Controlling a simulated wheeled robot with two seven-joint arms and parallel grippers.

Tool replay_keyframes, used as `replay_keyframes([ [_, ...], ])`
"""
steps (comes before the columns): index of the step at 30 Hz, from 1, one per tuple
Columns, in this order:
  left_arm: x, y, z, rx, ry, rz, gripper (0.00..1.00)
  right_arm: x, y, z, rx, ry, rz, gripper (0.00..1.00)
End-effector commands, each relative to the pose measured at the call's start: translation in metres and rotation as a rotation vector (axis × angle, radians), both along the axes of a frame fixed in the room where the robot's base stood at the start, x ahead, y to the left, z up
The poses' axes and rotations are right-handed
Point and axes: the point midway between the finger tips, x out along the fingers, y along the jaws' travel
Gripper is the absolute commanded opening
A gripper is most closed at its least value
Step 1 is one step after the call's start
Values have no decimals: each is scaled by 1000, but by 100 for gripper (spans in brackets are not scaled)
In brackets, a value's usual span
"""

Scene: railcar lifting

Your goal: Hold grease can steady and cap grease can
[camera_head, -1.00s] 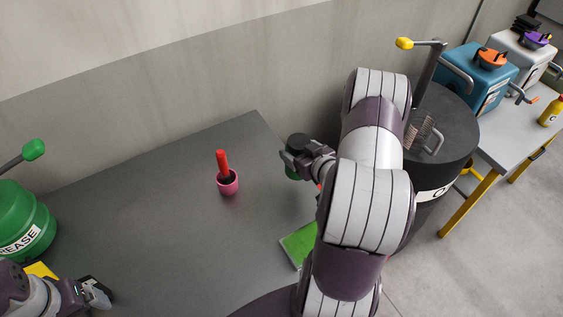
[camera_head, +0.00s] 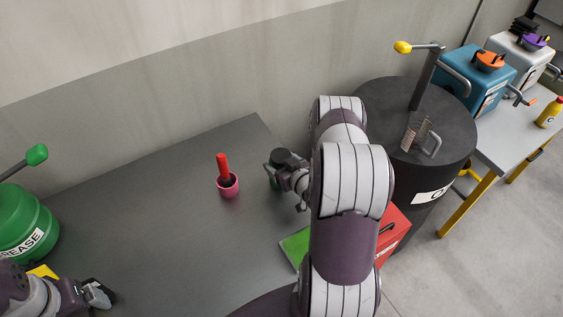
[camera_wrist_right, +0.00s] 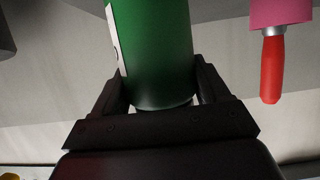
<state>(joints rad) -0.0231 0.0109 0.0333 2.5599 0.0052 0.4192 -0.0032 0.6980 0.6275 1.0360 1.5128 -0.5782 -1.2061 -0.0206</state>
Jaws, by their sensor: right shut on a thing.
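My right gripper (camera_head: 277,168) is shut on a green can (camera_head: 271,175) with a dark top, near the right end of the dark table. In the right wrist view the green can (camera_wrist_right: 150,50) stands between both fingers, with part of a white label at its edge. I cannot tell whether it is clear of the table. A large green drum (camera_head: 22,222) marked GREASE, with a green-knobbed lever, is at the far left. My left gripper (camera_head: 97,293) is at the lower left, below the drum; its jaw state is unclear.
A pink cup (camera_head: 228,189) with a red-handled tool stands left of the green can. A green pad (camera_head: 296,246) and a red box (camera_head: 392,232) lie near my right arm. A black drum (camera_head: 425,130) stands to the right. The table's middle is clear.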

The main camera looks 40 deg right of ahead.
Motion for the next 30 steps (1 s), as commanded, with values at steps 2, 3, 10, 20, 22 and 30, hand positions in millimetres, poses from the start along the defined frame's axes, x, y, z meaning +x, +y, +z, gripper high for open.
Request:
replay_keyframes([
  [2, 0, 0, 0, 0, 0, 0, 91, 1, 0, 0, -2, -3, -1, 0],
  [3, 0, 0, 0, 0, 0, 0, 91, 1, 0, 0, -1, -3, 0, 0],
  [10, 0, 0, -5, 0, 0, 0, 91, 0, 0, -4, -1, -2, 0, 0],
  [20, 0, 0, -2, 0, 0, 0, 91, 0, 0, -2, -1, -1, 0, 100],
  [22, 0, 0, 3, 0, 0, 0, 91, 0, 0, 4, -1, -1, 0, 100],
  [30, 0, 0, -14, 0, 0, 0, 91, -50, 4, 19, -1, -1, -4, 100],
])
